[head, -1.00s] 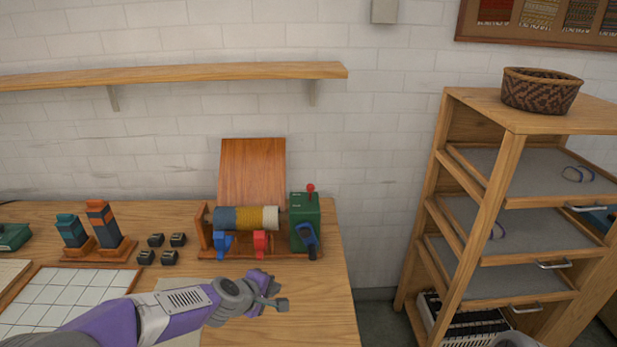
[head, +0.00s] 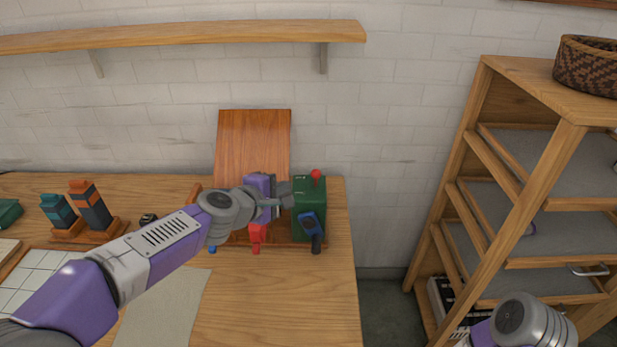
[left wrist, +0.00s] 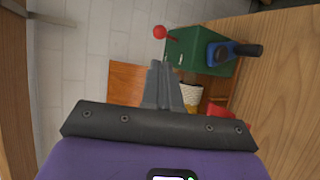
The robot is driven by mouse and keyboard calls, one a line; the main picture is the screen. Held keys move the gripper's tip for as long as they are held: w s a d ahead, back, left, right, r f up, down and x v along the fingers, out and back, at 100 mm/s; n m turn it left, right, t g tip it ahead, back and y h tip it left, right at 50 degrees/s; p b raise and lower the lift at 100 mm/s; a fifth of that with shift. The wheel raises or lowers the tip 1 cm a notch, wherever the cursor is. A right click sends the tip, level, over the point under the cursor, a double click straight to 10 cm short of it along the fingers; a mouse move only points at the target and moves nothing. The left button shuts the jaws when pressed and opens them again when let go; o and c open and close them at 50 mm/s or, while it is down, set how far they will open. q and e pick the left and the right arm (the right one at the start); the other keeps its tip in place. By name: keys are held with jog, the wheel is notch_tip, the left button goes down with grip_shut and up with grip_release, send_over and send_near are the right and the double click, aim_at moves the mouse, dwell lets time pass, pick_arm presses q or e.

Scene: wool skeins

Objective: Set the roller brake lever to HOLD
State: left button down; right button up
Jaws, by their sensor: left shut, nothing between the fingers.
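The green box (head: 301,222) stands at the right end of the wooden roller stand on the table. A short lever with a red ball knob (head: 316,174) rises from its top; the knob also shows in the left wrist view (left wrist: 159,32). The box's markings are too small to read. My left gripper (head: 286,190) is shut and empty, just left of the green box and in front of the roller. In the left wrist view its fingertips (left wrist: 157,64) point toward the knob and look apart from it. My right gripper is out of view.
A blue crank (head: 308,222) with a black handle is on the box's front. A red piece (head: 256,236) stands before the roller, mostly hidden by my left arm. A wooden board (head: 252,140) rises behind. Shelving (head: 500,170) stands right, past a floor gap.

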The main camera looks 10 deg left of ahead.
aim_at(314, 175)
pick_arm(q)
jog(key=x, duration=1.3)
jog(key=shift+w+p, duration=0.1)
jog(key=shift+p, duration=0.2)
